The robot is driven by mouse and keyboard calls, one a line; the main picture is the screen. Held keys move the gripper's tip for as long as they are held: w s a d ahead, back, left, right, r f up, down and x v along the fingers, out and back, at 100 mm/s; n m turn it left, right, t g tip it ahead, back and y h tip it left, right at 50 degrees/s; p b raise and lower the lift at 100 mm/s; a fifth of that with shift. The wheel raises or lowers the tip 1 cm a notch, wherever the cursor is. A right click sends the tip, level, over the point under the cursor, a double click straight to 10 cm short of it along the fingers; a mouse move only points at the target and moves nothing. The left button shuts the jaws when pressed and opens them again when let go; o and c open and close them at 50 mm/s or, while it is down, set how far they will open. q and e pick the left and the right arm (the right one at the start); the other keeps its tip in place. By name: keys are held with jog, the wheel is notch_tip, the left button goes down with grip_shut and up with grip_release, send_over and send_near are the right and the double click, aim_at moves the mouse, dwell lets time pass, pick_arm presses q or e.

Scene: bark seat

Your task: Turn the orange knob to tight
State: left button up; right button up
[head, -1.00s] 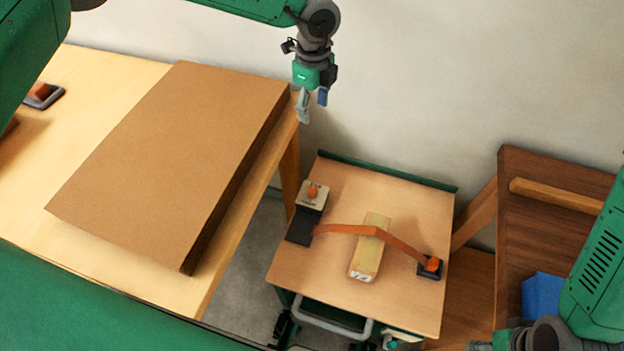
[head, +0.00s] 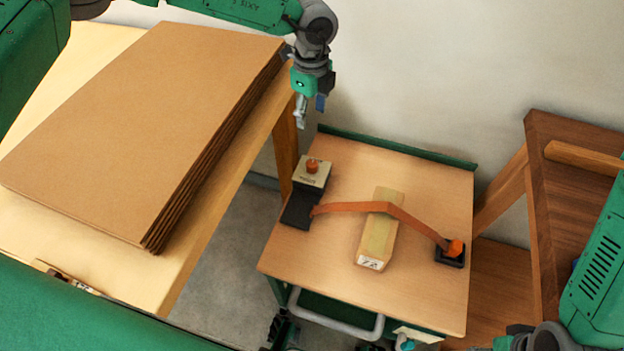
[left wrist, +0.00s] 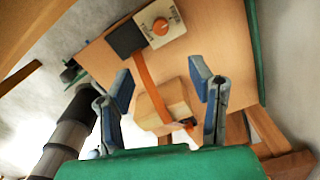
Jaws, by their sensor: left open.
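The orange knob (head: 312,166) sits on a pale box with a printed face, at the back left of the small cart top (head: 280,262). It also shows in the left wrist view (left wrist: 160,25), where its pointer and the blurred print are too small to read. An orange strap (head: 350,207) runs from the black block (head: 298,208) beside the box, over a wooden block (head: 368,252), to a dark base with an orange piece (head: 455,248) at right. My left gripper (head: 310,112) is open and empty, above and behind the knob. My right gripper is not in view.
A stack of brown boards (head: 140,130) lies on the pale table (head: 195,240) at left. A dark wooden shelf unit (head: 550,215) stands at right. The wall is close behind the cart, which has a green back lip (head: 400,150).

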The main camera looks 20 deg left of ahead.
pick_arm(q)
jog(key=b, duration=0.4)
send_near(313, 163)
notch_tip(313, 163, down, 11)
jog(key=shift+d+f+b, duration=0.1)
jog(key=shift+b, duration=0.7)
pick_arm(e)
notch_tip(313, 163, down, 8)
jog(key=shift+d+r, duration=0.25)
pick_arm(q)
jog(key=shift+c, duration=0.5)
grip_shut()
